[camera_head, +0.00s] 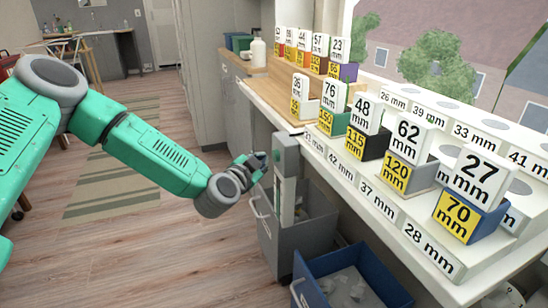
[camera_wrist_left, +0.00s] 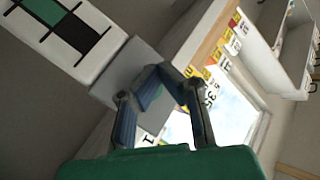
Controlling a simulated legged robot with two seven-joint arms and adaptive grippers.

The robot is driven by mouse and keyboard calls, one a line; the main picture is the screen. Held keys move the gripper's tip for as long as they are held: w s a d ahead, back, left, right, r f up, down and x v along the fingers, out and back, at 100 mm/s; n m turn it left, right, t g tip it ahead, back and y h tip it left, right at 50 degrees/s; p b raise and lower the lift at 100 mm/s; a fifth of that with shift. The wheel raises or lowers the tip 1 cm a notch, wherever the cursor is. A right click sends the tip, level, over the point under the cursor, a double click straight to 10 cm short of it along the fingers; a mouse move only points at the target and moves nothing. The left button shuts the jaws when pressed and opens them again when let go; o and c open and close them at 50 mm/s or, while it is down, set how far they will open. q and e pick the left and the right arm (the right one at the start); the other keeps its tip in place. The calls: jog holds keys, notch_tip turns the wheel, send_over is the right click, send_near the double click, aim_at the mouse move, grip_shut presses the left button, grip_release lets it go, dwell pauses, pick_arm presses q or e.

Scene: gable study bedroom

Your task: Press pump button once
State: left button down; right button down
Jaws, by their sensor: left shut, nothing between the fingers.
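A dispenser-like post with a grey head (camera_head: 286,142) and a white column stands against the front of the long counter in the head view. In the left wrist view its grey head (camera_wrist_left: 118,75) and white body with green and black panels (camera_wrist_left: 68,30) lie just beyond my fingers. My left gripper (camera_head: 262,157) is shut and empty, close to the left side of the grey head. In the wrist view the fingertips (camera_wrist_left: 162,72) come together by the head; I cannot tell if they touch it. My right gripper is out of view.
The counter (camera_head: 262,92) holds several number-labelled blocks and a white holed rack (camera_head: 428,238). A grey open bin (camera_head: 312,232) and a blue bin (camera_head: 312,268) stand below. A white bottle (camera_head: 258,53) stands further back.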

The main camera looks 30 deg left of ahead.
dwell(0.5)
pick_arm(q)
jog(key=shift+w+d+r, duration=0.15)
jog(key=shift+w+d, duration=0.15)
jog(key=shift+d, duration=0.05)
jog(key=shift+w+d+p, duration=0.3)
jog(key=shift+w+p, duration=0.05)
jog(key=shift+w, duration=0.05)
dwell(1.0)
jog(key=shift+s+a+p, duration=0.55)
jog(key=shift+s, duration=0.2)
